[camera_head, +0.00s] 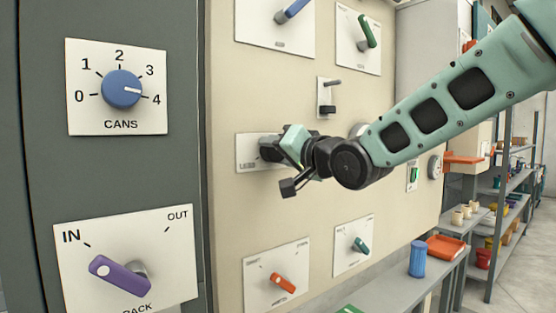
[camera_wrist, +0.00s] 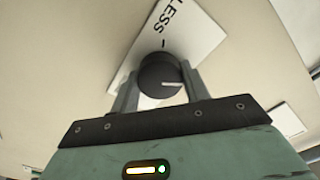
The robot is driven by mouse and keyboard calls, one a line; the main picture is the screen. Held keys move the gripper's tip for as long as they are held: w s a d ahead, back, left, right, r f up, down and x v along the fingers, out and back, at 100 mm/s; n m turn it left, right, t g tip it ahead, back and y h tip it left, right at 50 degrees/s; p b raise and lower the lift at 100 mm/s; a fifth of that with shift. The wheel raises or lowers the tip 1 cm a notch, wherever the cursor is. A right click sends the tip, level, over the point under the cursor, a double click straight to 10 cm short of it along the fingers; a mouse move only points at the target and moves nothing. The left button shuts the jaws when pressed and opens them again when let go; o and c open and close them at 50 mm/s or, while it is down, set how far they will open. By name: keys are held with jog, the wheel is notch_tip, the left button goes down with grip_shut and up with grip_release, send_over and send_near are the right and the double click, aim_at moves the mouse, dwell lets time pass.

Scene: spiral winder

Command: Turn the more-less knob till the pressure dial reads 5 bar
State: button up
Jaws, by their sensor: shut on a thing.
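The more-less knob (camera_wrist: 160,76) is dark and round with a white pointer mark, and stands on a white plate (camera_wrist: 205,38) lettered LESS in the wrist view. My gripper (camera_wrist: 161,92) has one finger on each side of the knob and is shut on it. In the head view my gripper (camera_head: 274,149) reaches the same plate (camera_head: 246,144) on the cream panel, and covers most of the plate's right part. The MORE end of the plate is hidden.
Around my gripper are a blue lever (camera_head: 292,10), a green lever (camera_head: 367,32), a dark switch (camera_head: 328,109), an orange knob (camera_head: 284,283) and a teal knob (camera_head: 361,246). A blue CANS dial (camera_head: 121,89) and a purple lever (camera_head: 120,276) are left. Shelves stand right.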

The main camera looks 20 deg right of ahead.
jog(key=m+b, duration=0.1)
jog(key=m, duration=0.5)
jog(key=shift+f, duration=0.1)
jog(key=m, duration=0.6)
jog(key=shift+m, duration=0.3)
dwell(0.3)
jog(key=o, duration=1)
